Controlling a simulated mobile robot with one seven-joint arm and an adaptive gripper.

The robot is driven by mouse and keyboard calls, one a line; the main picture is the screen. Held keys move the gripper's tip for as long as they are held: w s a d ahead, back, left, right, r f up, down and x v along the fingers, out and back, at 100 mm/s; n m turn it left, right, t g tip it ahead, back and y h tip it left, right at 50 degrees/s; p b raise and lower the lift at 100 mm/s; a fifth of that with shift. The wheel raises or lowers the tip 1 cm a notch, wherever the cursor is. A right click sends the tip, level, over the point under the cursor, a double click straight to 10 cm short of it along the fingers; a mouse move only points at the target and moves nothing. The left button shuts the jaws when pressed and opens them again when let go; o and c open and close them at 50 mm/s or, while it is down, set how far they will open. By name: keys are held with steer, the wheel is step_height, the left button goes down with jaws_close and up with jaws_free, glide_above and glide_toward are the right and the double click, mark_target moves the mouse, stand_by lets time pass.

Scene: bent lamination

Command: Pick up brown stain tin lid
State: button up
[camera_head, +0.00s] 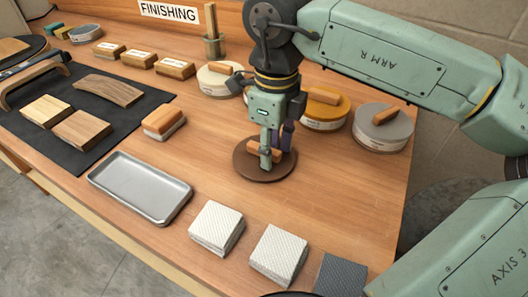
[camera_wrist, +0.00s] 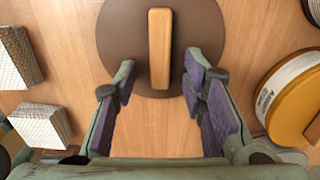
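The brown stain tin lid (camera_head: 247,167) is a flat brown disc with a bar-shaped wooden handle, lying on the wooden bench right of centre. In the wrist view the lid (camera_wrist: 120,35) is at the top, with its handle (camera_wrist: 160,35) pointing toward me. My gripper (camera_head: 270,158) is over the lid and hides part of it and its handle. In the wrist view my gripper (camera_wrist: 160,80) is open, its purple-padded fingers on either side of the handle's near end, with gaps on both sides. Nothing is held.
A cream tin (camera_head: 218,88), an amber tin (camera_head: 325,117) and a grey tin (camera_head: 383,137) with handled lids stand behind. White pad stacks (camera_head: 216,228) and a metal tray (camera_head: 140,190) are in front and left. A black mat (camera_head: 95,145) holds wood pieces at left.

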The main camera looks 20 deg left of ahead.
jaws_close()
stand_by(0.4)
